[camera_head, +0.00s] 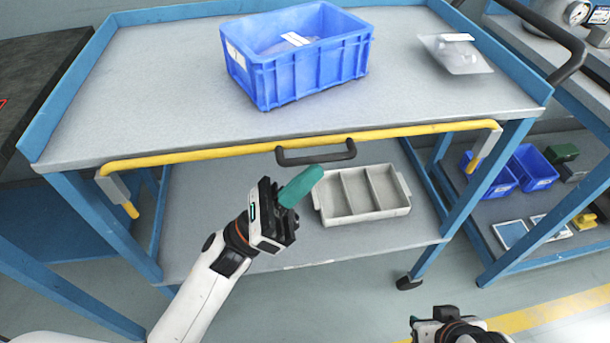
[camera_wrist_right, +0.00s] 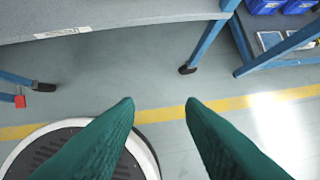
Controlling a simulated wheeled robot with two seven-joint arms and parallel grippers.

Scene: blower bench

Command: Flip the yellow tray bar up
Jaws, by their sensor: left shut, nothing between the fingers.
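The yellow tray bar (camera_head: 240,150) runs along the front edge of the blue-framed bench (camera_head: 135,120), between grey brackets at both ends. It sits just below the worktop's edge. A black handle (camera_head: 316,155) is at the bar's middle. My left gripper (camera_head: 312,180) has its green fingers shut and empty, just below the bar and the handle, apart from the bar as far as I can tell. My right gripper (camera_wrist_right: 160,103) is open and empty in the right wrist view, with floor between its fingers. Only its dark wrist shows in the head view.
A blue crate (camera_head: 310,65) stands on the worktop, with a clear bag (camera_head: 455,53) to its right. A grey divided tray (camera_head: 361,195) lies on the lower shelf behind my left gripper. Another rack with blue bins (camera_head: 530,167) stands at right. The floor in front is clear.

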